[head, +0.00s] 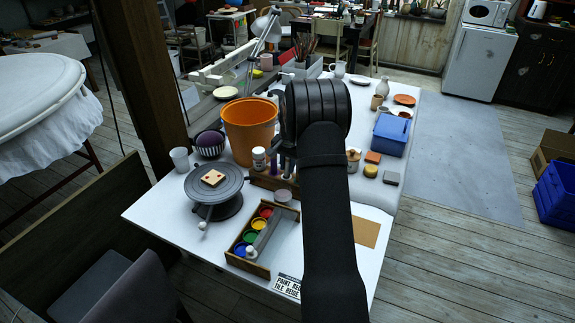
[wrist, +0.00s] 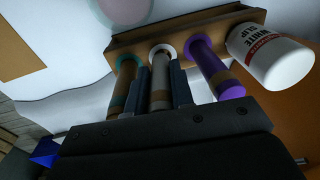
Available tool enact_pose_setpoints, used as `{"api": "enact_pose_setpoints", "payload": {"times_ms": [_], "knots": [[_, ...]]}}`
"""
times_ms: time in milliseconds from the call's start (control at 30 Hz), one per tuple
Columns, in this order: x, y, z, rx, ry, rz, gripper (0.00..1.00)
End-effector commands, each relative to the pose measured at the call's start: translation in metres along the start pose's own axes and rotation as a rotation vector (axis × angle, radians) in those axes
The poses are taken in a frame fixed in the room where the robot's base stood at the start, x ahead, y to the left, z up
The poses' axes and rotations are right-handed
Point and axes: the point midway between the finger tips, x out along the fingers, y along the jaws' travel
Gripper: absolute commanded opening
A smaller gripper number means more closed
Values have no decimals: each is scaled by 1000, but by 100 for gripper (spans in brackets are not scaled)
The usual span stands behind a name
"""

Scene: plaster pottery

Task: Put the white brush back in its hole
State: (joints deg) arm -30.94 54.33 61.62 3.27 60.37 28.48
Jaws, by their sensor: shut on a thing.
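My gripper (wrist: 160,88) is shut on the white brush (wrist: 160,76), the middle one of three upright brushes. Its lower end meets the white-ringed hole of the wooden rack (wrist: 232,18) in the wrist view; I cannot tell how deep it sits. The teal brush (wrist: 124,82) is close on the left and the purple brush (wrist: 215,68) on the right, each at a ring of its own colour. In the head view, my gripper (head: 284,160) is over the rack (head: 262,181), and my arm hides much of it.
A white slip bottle (wrist: 275,55) stands beside the purple brush. An orange bucket (head: 249,130) is behind the rack. A paint tray (head: 256,268) and instruction card (head: 287,287) are in front.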

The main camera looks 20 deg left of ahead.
Motion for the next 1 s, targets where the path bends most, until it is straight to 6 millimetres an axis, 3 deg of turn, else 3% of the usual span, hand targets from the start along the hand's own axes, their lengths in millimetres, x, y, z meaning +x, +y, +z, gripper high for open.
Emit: {"api": "enact_pose_setpoints", "payload": {"times_ms": [300, 333, 467, 767, 867, 1000], "knots": [[5, 0, 0, 0, 0, 0, 0], [5, 0, 0, 0, 0, 0, 23], [5, 0, 0, 0, 0, 0, 47], [2, 1, 0, 0, 0, 0, 47], [-7, 0, 0, 0, 2, -1, 47], [-35, 0, -1, 0, 4, -2, 47]]}}
